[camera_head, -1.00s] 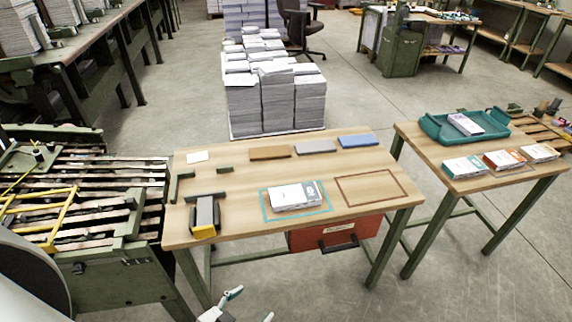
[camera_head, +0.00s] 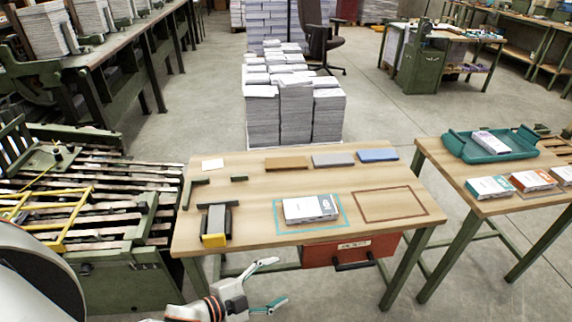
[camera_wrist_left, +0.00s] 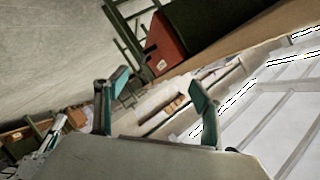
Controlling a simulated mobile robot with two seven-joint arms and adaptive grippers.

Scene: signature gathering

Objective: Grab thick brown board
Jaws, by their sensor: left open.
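The thick brown board (camera_head: 286,164) lies flat near the back edge of the wooden table (camera_head: 262,205), left of a grey board (camera_head: 333,160) and a blue board (camera_head: 378,155). My left gripper (camera_head: 272,283) is open and empty, in front of the table's near edge and well short of the brown board. Its two fingers also show apart in the left wrist view (camera_wrist_left: 155,100), with nothing between them. My right gripper is not in view.
A paper stack (camera_head: 311,208) lies in a teal outline. A yellow-and-black tool (camera_head: 215,226) and green corner stops (camera_head: 189,193) stand at the table's left. A red drawer (camera_head: 350,251) hangs below. A brown outline (camera_head: 391,204) is empty.

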